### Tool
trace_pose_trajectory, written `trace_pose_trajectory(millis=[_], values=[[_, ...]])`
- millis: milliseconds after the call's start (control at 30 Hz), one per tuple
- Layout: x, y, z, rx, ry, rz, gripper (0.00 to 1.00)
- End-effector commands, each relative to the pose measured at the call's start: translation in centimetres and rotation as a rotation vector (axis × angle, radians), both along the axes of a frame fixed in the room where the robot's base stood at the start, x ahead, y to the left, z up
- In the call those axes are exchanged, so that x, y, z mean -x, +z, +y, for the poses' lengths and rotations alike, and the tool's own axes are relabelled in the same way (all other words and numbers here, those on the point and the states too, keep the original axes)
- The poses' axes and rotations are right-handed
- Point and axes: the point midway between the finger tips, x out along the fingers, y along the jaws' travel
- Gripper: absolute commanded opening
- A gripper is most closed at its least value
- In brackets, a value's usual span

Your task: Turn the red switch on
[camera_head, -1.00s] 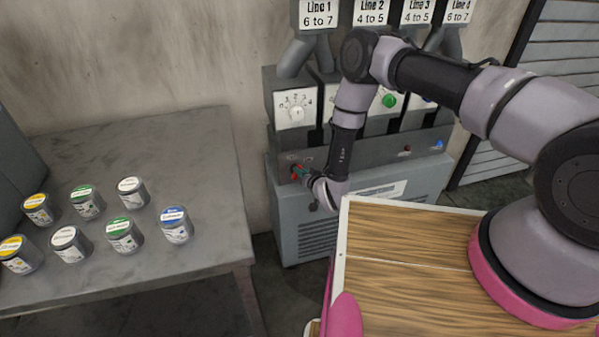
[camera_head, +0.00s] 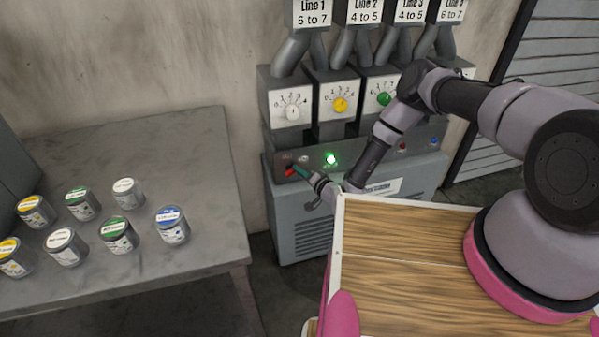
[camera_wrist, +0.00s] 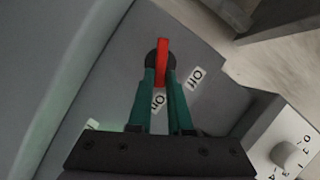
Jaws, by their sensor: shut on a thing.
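The red switch (camera_head: 289,171) is at the left end of the grey machine's sloped panel. In the wrist view its red handle (camera_wrist: 162,60) stands on a dark round base between my green fingers. The "On" label (camera_wrist: 158,100) lies in line with the handle's lower end, and the "Off" label (camera_wrist: 195,78) is to its right. My gripper (camera_wrist: 162,76) is shut on the handle; in the head view it reaches the switch from the right (camera_head: 299,170). The fingers hide part of the handle's lower end.
A green lamp (camera_head: 331,160) glows on the panel, right of the switch. Dials with white (camera_head: 292,112), yellow (camera_head: 340,105) and green (camera_head: 384,99) knobs stand above. A grey table (camera_head: 150,160) with several paint cans is at left. A wooden top (camera_head: 400,250) lies in front.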

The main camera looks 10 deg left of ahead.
Motion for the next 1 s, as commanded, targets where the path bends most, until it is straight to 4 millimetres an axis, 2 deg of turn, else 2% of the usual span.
trace_pose_trajectory(millis=[433, 467, 500, 533, 867, 1000], values=[[0.0, 0.0, 0.0, -0.008, -0.001, 0.003, 0.00], [0.0, 0.0, 0.0, -0.008, -0.001, 0.003, 0.29], [0.0, 0.0, 0.0, -0.008, -0.001, 0.003, 0.44], [0.0, 0.0, 0.0, -0.008, -0.001, 0.003, 0.47], [0.1, 0.0, -0.2, -0.007, -0.001, 0.004, 0.47], [1.1, 0.2, -1.3, -0.006, -0.002, 0.008, 0.47]])
